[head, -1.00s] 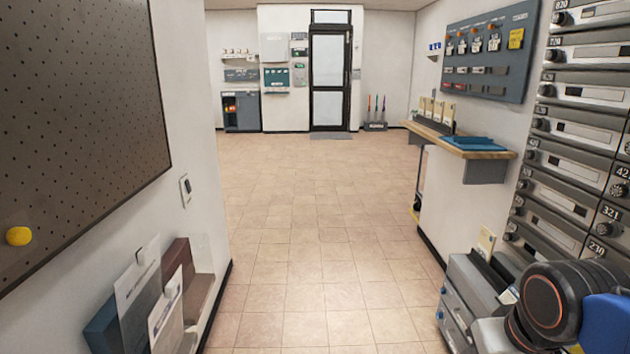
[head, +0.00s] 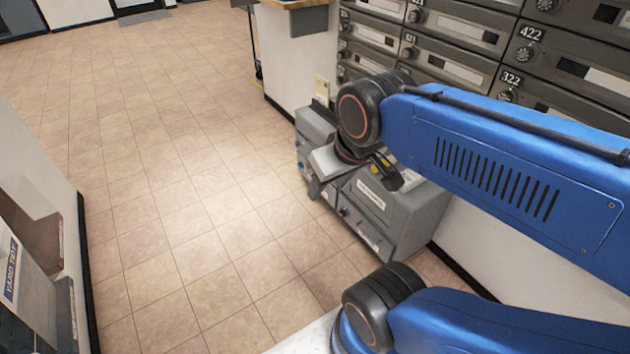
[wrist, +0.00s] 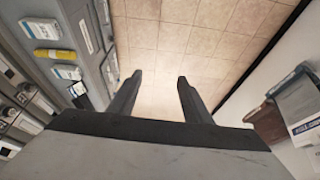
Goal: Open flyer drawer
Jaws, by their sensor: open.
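A low grey cabinet (head: 415,215) stands against the right wall below the mailboxes in the head view. Its front has drawer panels, one with a white label (head: 371,194) too small to read; I cannot tell which is the flyer drawer. The visible panels look shut. My gripper (wrist: 159,79) is open and empty in the wrist view, its two fingers over floor tiles, with the cabinet (wrist: 92,62) to their left. In the head view my gripper's end is by the cabinet and hides part of its top and front.
Grey numbered mailboxes (head: 455,33) cover the wall above the cabinet. A wooden ledge (head: 298,3) juts out beyond it. Tiled floor (head: 170,190) is clear to the left. A wall holder with leaflets (head: 40,285) is at the lower left; leaflets also show in the wrist view (wrist: 300,128).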

